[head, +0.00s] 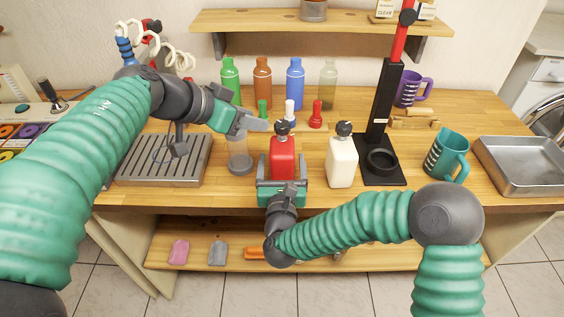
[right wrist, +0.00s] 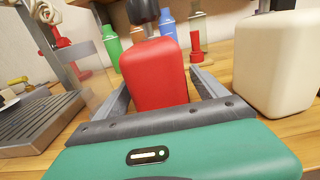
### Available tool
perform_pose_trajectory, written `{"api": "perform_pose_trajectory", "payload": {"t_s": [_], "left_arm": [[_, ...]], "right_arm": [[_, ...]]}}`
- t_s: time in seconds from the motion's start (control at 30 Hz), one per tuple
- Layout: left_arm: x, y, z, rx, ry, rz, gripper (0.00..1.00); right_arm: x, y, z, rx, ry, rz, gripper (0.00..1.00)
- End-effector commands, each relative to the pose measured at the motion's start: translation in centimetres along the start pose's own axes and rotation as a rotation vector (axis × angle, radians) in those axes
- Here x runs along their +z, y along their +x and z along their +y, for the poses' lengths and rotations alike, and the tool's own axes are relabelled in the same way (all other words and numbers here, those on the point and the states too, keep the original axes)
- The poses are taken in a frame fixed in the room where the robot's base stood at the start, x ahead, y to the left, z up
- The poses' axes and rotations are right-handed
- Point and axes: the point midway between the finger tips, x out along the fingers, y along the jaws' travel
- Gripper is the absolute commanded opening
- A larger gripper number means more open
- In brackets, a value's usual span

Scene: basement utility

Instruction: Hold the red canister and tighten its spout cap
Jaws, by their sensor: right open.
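The red canister (head: 282,158) stands upright at the front of the wooden bench; its dark spout cap (head: 283,127) is on top. My right gripper (head: 282,182) is open, with one finger on each side of the canister's lower body. In the right wrist view the canister (right wrist: 153,75) stands between the two fingers, with gaps visible beside it; the cap's top is cut off there. My left gripper (head: 250,123) is raised to the left of the cap, apart from it; whether its fingers are open is unclear.
A cream canister (head: 341,162) with a dark cap stands close on the right. A clear cylinder (head: 239,158) and a grey slatted tray (head: 165,160) are left. A black stand (head: 383,182), teal mug (head: 447,155) and metal tray (head: 518,165) are right. Several bottles stand behind.

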Motion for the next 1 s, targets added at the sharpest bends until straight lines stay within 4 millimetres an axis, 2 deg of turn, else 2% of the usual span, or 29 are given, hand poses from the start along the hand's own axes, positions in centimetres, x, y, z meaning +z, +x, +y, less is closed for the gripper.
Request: {"api": "perform_pose_trajectory", "payload": {"t_s": [0.2, 0.8, 1.0], "left_arm": [[0.00, 0.00, 0.00, 0.000, 0.000, 0.000, 0.36], [0.00, 0.00, 0.00, 0.000, 0.000, 0.000, 0.36], [0.00, -0.01, 0.00, 0.000, 0.000, 0.000, 0.36]], "right_arm": [[-0.01, 0.03, 0.01, 0.000, 0.000, 0.000, 0.81], [-0.01, -0.01, 0.01, 0.000, -0.001, 0.000, 0.02], [-0.01, -0.01, 0.01, 0.000, -0.001, 0.000, 0.00]]}}
